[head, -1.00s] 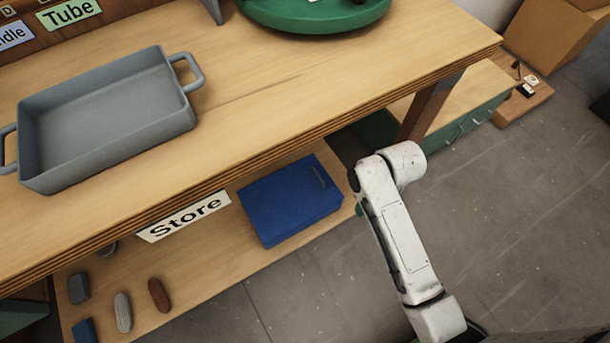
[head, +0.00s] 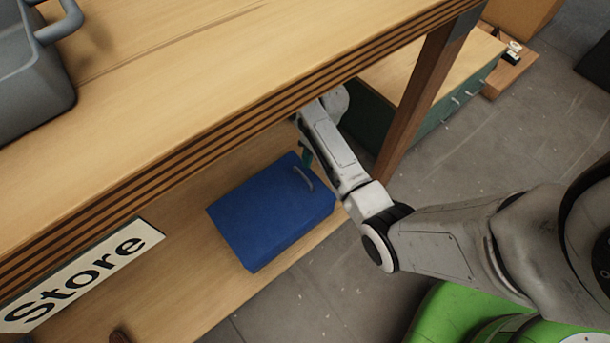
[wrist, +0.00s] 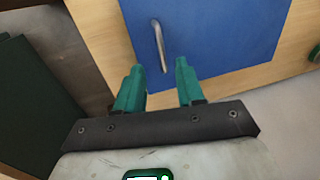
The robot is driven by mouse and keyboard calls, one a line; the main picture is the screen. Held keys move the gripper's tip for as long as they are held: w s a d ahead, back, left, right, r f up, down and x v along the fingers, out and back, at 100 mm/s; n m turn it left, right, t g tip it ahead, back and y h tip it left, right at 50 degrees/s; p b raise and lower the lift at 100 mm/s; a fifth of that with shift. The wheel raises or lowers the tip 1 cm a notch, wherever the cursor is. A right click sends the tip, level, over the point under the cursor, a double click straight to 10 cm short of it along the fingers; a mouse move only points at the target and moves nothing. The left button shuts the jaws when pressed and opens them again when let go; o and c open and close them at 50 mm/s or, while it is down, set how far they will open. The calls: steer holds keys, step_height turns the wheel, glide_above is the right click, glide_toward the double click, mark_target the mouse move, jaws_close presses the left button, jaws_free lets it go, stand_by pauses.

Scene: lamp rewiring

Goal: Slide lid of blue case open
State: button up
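The blue case (head: 270,215) sits on the lower shelf below the workbench top. Its flat lid has a grey bar handle (head: 303,178) near the right end. In the wrist view the blue lid (wrist: 220,35) fills the upper middle, with the handle (wrist: 158,46) just beyond the fingertips. My gripper (wrist: 160,80) has two green fingers, spread apart with nothing between them. The handle lies ahead of the gap between the fingers, and they do not appear to touch it. In the head view most of the gripper is hidden behind my arm and the bench edge. The lid looks shut.
The bench top (head: 200,80) overhangs the shelf (head: 175,275). A wooden leg (head: 425,95) stands right of my arm. A dark green cabinet (head: 440,118) is behind the leg. A "Store" sign (head: 80,275) hangs on the bench edge. A grey tray (head: 30,90) stands on top.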

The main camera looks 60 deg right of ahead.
mark_target(307, 179)
steer(key=f+b, duration=0.1)
steer(key=f, duration=0.2)
steer(key=a+f+b, duration=0.1)
steer(key=f, duration=0.2)
steer(key=f+b, duration=0.2)
steer(key=f, duration=0.1)
steer(key=shift+w+a, duration=0.2)
steer(key=shift+a, duration=0.2)
jaws_close()
